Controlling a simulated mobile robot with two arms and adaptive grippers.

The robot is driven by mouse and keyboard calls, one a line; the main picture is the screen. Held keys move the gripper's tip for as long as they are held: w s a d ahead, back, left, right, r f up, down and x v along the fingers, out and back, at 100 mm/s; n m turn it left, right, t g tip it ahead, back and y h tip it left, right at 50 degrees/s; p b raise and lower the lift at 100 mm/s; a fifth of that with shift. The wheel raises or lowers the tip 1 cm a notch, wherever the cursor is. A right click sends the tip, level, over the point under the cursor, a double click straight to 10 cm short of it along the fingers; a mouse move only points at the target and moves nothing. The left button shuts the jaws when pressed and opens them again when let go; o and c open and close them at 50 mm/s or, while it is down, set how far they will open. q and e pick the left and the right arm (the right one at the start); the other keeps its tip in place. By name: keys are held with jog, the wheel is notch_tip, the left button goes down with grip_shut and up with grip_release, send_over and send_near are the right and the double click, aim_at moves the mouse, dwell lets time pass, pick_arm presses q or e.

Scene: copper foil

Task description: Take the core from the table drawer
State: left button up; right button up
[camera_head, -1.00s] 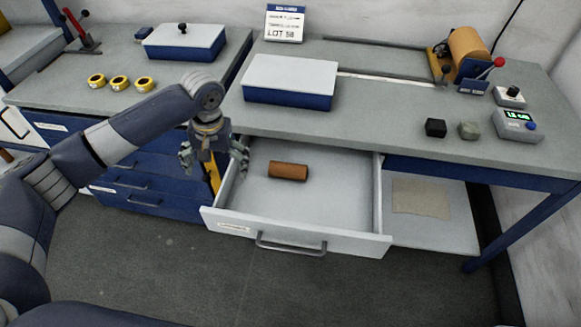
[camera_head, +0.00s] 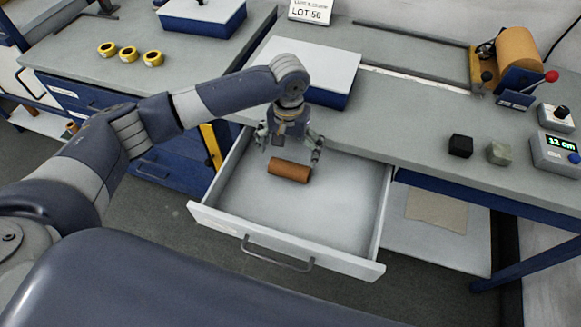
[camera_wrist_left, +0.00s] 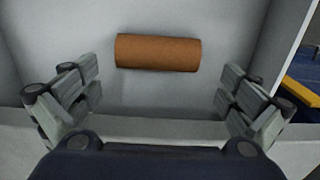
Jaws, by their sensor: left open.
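The core (camera_head: 290,171) is a short brown cylinder lying on its side in the open table drawer (camera_head: 300,222), near the drawer's back left. In the left wrist view the core (camera_wrist_left: 158,53) lies crosswise ahead of the fingers, with nothing touching it. My left gripper (camera_head: 287,154) is open and empty, its fingers pointing down at the back left of the drawer, close to the core. In the left wrist view its fingers (camera_wrist_left: 160,95) are spread wide on both sides. My right gripper is not in view.
A blue box with a light lid (camera_head: 312,68) stands on the table behind the arm. A black block (camera_head: 460,145) and a grey-green block (camera_head: 498,153) sit on the table at right. The drawer's walls surround the core; its middle and right are empty.

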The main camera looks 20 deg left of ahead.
aim_at(290, 165)
pick_arm(q)
jog(key=shift+f, duration=0.7)
jog(key=f, duration=0.4)
jog(key=shift+s+d+f+p, duration=0.15)
jog(key=shift+s+f+p, duration=0.1)
jog(key=shift+f+p, duration=0.15)
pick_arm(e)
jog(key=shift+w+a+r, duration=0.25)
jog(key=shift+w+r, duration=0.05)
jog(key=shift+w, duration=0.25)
pick_arm(q)
jog(key=c, duration=0.7)
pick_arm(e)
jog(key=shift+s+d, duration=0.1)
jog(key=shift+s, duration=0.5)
